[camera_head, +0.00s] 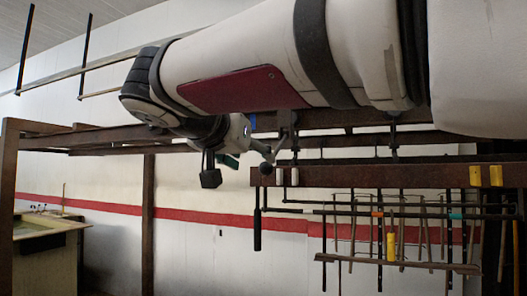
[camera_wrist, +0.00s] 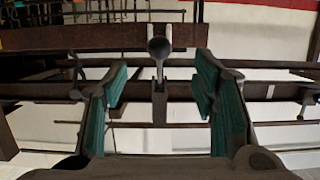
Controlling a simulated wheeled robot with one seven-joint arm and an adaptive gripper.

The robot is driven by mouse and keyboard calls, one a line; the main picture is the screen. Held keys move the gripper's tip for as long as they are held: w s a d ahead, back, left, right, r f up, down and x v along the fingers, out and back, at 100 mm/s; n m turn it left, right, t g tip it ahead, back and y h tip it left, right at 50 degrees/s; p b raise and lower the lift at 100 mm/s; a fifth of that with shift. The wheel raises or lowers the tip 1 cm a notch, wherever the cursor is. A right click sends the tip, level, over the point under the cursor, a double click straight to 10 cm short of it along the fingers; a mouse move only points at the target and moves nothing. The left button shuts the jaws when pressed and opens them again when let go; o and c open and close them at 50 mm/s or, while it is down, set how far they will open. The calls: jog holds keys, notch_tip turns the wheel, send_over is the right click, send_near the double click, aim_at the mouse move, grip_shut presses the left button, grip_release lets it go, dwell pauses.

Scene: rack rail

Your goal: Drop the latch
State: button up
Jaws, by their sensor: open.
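In the wrist view a grey metal piece with a round, knob-like end (camera_wrist: 159,47) stands between the fingers; it looks like the latch handle. Its stem runs down to a dark bracket (camera_wrist: 160,105). My gripper (camera_wrist: 160,95) is open, with green pads to the left and right of the stem and visible gaps on both sides. In the head view my gripper (camera_head: 236,172) hangs under my arm beside the rail end, and a small dark round knob (camera_head: 266,168) shows close to its right. My arm hides part of the mechanism above.
A brown rail beam (camera_head: 400,176) with yellow and white blocks runs to the right. A black handle (camera_head: 257,230) hangs below its left end. Several rods and tools (camera_head: 400,235) hang under it. A brown frame post (camera_head: 148,220) and a bench (camera_head: 45,228) stand left.

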aim_at(264, 167)
jog(key=b+x, duration=0.2)
jog(key=x, duration=0.3)
jog(key=shift+w+f, duration=0.2)
jog(key=shift+b+x, duration=0.5)
jog(key=shift+x, duration=0.65)
jog(key=shift+d+r, duration=0.1)
jog(key=shift+r, duration=0.05)
jog(key=shift+c, duration=0.5)
jog(key=c, duration=0.9)
